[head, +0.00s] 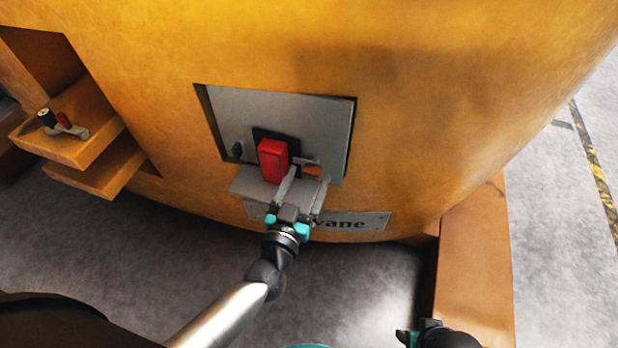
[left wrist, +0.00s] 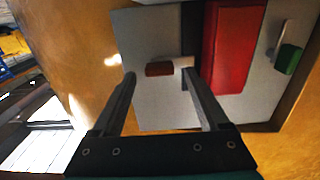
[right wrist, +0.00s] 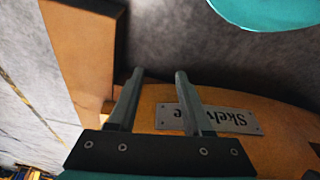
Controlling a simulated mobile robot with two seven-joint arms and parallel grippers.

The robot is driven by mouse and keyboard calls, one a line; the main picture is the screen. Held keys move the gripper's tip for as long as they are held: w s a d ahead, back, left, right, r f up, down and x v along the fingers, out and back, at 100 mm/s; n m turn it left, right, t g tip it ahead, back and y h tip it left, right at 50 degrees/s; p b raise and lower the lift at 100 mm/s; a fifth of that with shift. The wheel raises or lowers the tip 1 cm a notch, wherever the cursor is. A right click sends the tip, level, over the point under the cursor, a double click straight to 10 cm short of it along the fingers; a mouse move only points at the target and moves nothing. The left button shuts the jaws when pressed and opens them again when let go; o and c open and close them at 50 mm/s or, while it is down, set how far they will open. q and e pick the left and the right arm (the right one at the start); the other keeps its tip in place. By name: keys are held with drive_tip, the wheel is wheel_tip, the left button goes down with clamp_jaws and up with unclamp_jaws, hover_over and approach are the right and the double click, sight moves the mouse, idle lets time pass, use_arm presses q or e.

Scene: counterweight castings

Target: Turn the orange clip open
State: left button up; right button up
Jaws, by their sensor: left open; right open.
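The small orange clip (head: 312,171) sits on the grey recessed panel (head: 335,115), right of a red block (head: 272,160). In the left wrist view the clip (left wrist: 158,69) appears as a brownish-orange bar with a pale grey piece at its right end. My left gripper (head: 308,176) is open, its fingers reaching toward the panel and partly covering the clip's surroundings in the head view. In the left wrist view the clip appears between the fingertips; I cannot tell whether they touch it. My right gripper (right wrist: 160,72) is open and empty, away from the panel.
A green clip (head: 238,150) is at the panel's left. A grey ledge (head: 250,186) juts out below the red block, above a lettered nameplate (head: 372,221). Orange shelves (head: 85,145) stick out at the left. An orange block (head: 475,265) stands at lower right.

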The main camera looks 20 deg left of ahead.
use_arm(q)
drive_tip(key=shift+w, duration=0.8)
clamp_jaws()
